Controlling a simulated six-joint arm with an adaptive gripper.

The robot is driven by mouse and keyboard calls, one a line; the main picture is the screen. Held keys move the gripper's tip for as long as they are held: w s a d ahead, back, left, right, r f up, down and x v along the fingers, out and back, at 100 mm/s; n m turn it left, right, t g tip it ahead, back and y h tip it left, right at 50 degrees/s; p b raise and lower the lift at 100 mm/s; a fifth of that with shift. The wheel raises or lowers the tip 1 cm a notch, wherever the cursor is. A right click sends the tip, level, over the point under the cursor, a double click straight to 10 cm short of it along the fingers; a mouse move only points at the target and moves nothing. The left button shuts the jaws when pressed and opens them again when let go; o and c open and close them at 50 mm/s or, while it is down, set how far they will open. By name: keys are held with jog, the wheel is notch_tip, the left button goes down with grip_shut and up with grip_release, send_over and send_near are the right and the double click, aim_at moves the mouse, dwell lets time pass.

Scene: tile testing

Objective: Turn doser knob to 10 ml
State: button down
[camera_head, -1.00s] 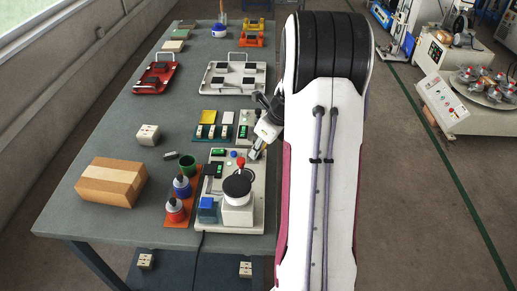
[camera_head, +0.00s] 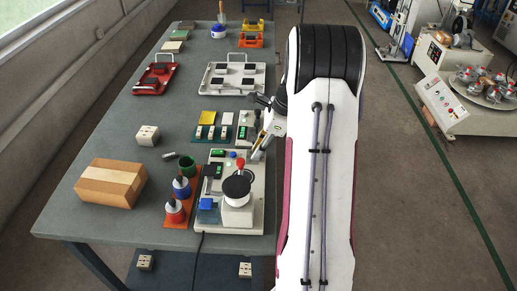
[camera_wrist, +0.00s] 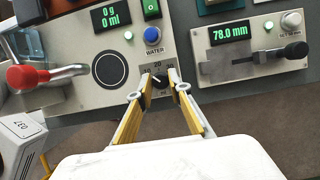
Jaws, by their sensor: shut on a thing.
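The doser knob (camera_wrist: 159,82) is a small black dial on the grey doser panel in the wrist view, below the blue WATER button (camera_wrist: 152,35). A 20 is legible above it and smaller marks stand at its sides. My gripper (camera_wrist: 160,76) has its two yellow-lined fingers on either side of the knob, closed on it. The pointer's exact setting is too small to read. The doser display (camera_wrist: 110,17) shows 0 g and 0 ml. In the head view my gripper (camera_head: 256,156) is at the right edge of the doser machine (camera_head: 245,213), and the knob is hidden there.
A red-knobbed lever (camera_wrist: 28,76) is left of the panel in the wrist view. A unit reading 78.0 mm (camera_wrist: 230,32) with a black-handled slider (camera_wrist: 292,52) is to the right.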

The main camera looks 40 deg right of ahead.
dwell(0.3)
jog(key=c, duration=1.9)
grip_release()
jog(key=shift+r, duration=0.1)
jog(key=s+a+r+n+h, duration=0.1)
jog(key=s+a+r+n, duration=0.1)
jog(key=a+r+n, duration=0.55)
jog(key=s+a+r+n+h, duration=0.1)
jog(key=s+a+r+n, duration=0.3)
jog(key=a+r, duration=0.6)
jog(key=shift+s+a+r+n+t+h, duration=0.2)
jog(key=shift+s+a+n+t, duration=0.15)
jog(key=shift+s+a+n, duration=2.15)
jog(key=shift+s+a+r+n+t+h, duration=0.2)
jog(key=shift+s+a+n+t, duration=0.2)
jog(key=shift+s+a+n, duration=2.05)
jog(key=shift+s+a+r+n+t+h, duration=0.2)
jog(key=shift+s+a+n+t, duration=0.15)
jog(key=shift+s+a+n, duration=2.1)
